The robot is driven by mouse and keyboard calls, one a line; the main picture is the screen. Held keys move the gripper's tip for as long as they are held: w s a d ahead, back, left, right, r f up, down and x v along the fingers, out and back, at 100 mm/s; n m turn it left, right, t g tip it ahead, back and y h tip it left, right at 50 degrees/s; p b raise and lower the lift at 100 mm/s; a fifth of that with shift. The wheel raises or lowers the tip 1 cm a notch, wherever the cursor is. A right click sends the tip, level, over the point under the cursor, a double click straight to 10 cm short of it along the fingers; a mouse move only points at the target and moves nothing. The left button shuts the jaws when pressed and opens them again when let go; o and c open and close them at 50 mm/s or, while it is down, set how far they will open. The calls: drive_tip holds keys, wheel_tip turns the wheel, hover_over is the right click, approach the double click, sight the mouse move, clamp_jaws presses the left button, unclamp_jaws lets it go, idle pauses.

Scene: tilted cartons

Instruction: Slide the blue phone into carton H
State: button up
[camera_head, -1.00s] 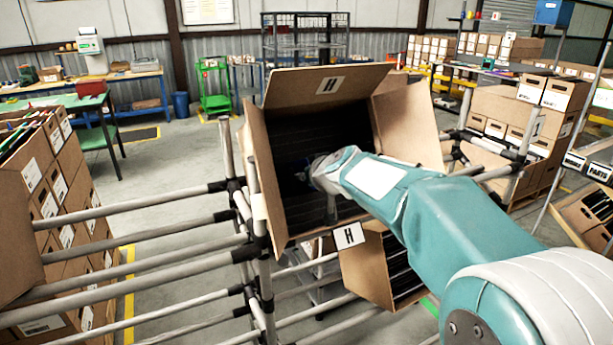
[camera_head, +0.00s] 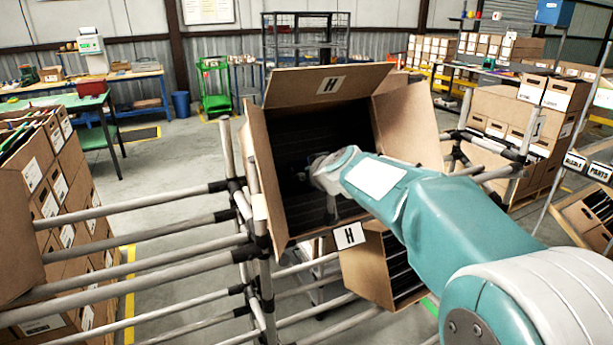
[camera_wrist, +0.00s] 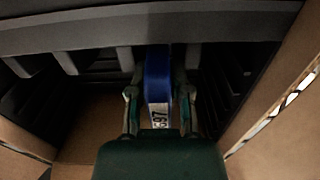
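Carton H (camera_head: 282,225) stands tilted on the pipe rack with its flaps open, an H label on the top flap and another on the front. My arm reaches in through its opening. In the wrist view my gripper (camera_wrist: 158,100) has a finger on each side of the blue phone (camera_wrist: 157,75), which carries a white label reading "C97" or similar. The fingers look closed on it. The phone's far end is at a dark slotted divider (camera_wrist: 90,62) inside the carton. How deep it sits in a slot is hidden. In the head view the gripper is lost in shadow.
Carton walls (camera_wrist: 270,85) lie close on both sides of my gripper. Grey pipe rails (camera_head: 130,235) run to the left of the carton. Another carton (camera_head: 368,270) with dark dividers hangs below it. Stacked cartons (camera_head: 70,165) stand at the left.

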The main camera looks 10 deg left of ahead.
idle(0.8)
drive_tip(key=v, duration=0.9)
idle(0.5)
drive_tip(key=s+d+f+m+g+h, duration=0.1)
drive_tip(key=s+d+f+m+h, duration=0.1)
drive_tip(key=s+d+f, duration=0.2)
drive_tip(key=s+d+f+m+g+h, duration=0.2)
drive_tip(key=s+d+f, duration=0.2)
drive_tip(key=s+d, duration=0.6)
drive_tip(key=s+d+f+m+g+h, duration=0.1)
drive_tip(key=s+d, duration=0.6)
drive_tip(key=s, duration=0.9)
wheel_tip(320, 180, down, 3)
drive_tip(key=shift+s+f+m+g+h, duration=0.2)
drive_tip(key=shift+s+m+g+h, duration=0.1)
drive_tip(key=shift+m+h, duration=0.65)
